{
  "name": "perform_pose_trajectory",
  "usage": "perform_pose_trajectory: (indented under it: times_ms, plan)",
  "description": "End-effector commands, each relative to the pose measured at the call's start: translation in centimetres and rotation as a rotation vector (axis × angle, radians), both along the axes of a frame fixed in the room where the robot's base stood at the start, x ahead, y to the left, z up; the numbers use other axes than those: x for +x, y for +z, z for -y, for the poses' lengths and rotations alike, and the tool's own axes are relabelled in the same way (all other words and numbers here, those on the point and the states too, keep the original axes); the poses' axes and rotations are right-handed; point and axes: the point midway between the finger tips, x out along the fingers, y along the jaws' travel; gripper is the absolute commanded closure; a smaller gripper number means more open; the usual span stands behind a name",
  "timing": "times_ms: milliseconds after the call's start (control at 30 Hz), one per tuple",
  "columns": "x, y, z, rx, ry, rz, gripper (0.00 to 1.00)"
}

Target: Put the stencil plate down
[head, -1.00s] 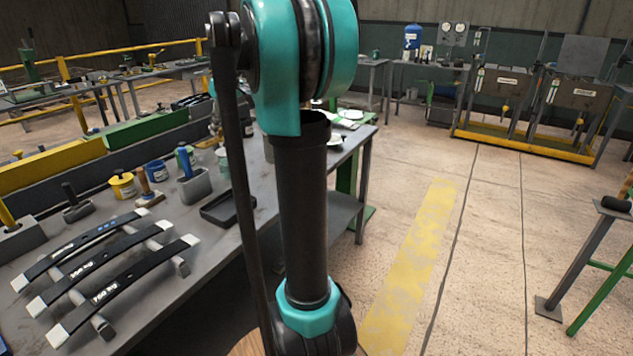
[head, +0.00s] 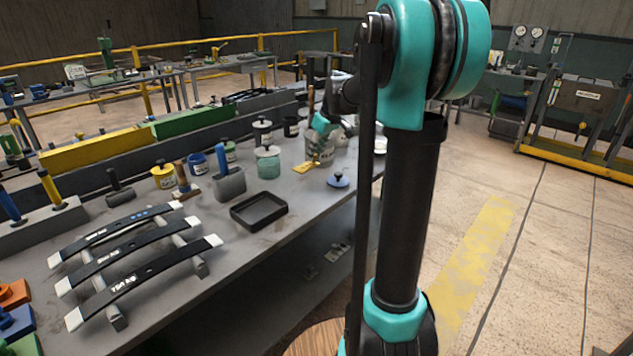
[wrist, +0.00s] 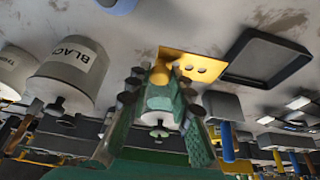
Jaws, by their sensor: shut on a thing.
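The stencil plate (head: 306,167) is a small yellow plate low over the grey workbench, between the black tray and the grey pail. In the wrist view the stencil plate (wrist: 192,66) shows several round holes and a yellow grip piece. My gripper (wrist: 163,78) is shut on this piece, and the plate extends beyond the fingertips. In the head view my gripper (head: 317,146) is small and partly lost against the pail. I cannot tell whether the plate touches the bench.
An empty black tray (head: 259,210) lies left of the plate. A grey pail (head: 322,149), a green jar (head: 268,163) and a lid with a knob (head: 338,180) stand close by. Leaf springs (head: 125,248) rest at the front left. Bare bench lies between tray and lid.

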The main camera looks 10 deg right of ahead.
Motion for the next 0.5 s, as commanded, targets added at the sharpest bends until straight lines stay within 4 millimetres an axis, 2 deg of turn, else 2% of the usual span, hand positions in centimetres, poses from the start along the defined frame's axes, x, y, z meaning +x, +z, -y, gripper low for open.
perform_pose_trajectory:
  times_ms: [100, 200, 500]
  plan:
    - [0.0, -2.9, 0.0, 0.000, 0.000, 0.000, 1.00]
    - [0.1, -4.9, 0.0, 0.000, 0.000, 0.000, 1.00]
    - [0.0, -7.7, 0.0, 0.000, -0.001, 0.000, 1.00]
